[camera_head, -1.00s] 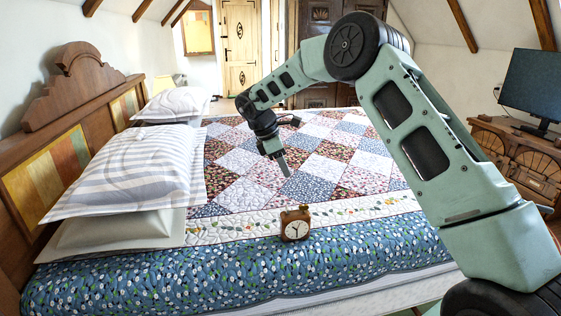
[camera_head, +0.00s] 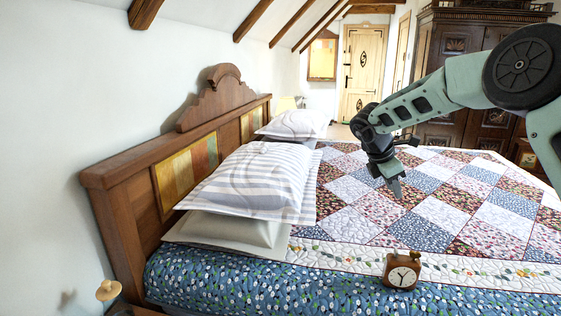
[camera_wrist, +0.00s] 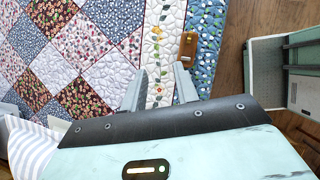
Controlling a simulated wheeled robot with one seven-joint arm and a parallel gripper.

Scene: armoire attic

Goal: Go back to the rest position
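My gripper (camera_head: 398,188) hangs above the patchwork quilt, pointing down, in the head view. In the wrist view its two fingers (camera_wrist: 160,72) stand apart with nothing between them. A small brown alarm clock (camera_head: 402,270) with a white face stands upright on the bed, nearer the camera than my gripper. The clock (camera_wrist: 187,45) also shows in the wrist view, just beyond the right finger and apart from it. My arm comes in from the right edge of the head view.
The bed's patchwork quilt (camera_head: 432,206) lies below my arm. Striped pillows (camera_head: 255,180) rest against the wooden headboard (camera_head: 135,170). A bedside knob-topped object (camera_head: 108,290) is at lower left. A dark wooden armoire (camera_head: 455,55) and a door (camera_head: 362,68) stand at the back.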

